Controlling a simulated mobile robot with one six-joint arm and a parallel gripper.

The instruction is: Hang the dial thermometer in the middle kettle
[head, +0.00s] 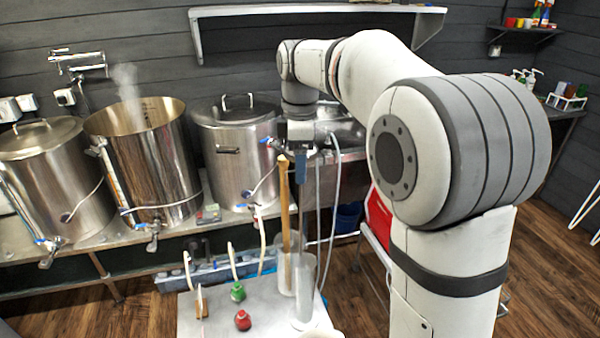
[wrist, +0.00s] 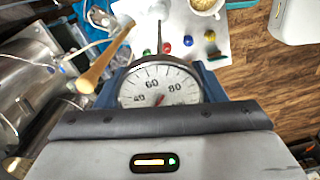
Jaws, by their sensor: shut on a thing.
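The dial thermometer (wrist: 158,86) is gripped between the two blue fingers of my gripper (wrist: 155,78), its white face towards the wrist camera. In the head view its thin stem (head: 302,195) hangs down from my gripper (head: 301,156). The lower end is near a clear cylinder on the white table; I cannot tell whether it is inside. The middle kettle (head: 155,175) is steel, open and steaming, left of my gripper, with a hose along its side. The thermometer is apart from it.
Lidded kettles stand left (head: 52,185) and right (head: 236,165) of the middle one; the right one lies between it and my gripper. A wooden paddle (head: 284,205) stands upright beside the thermometer. The white table (head: 205,325) holds clear cylinders (head: 305,300) and red and green items.

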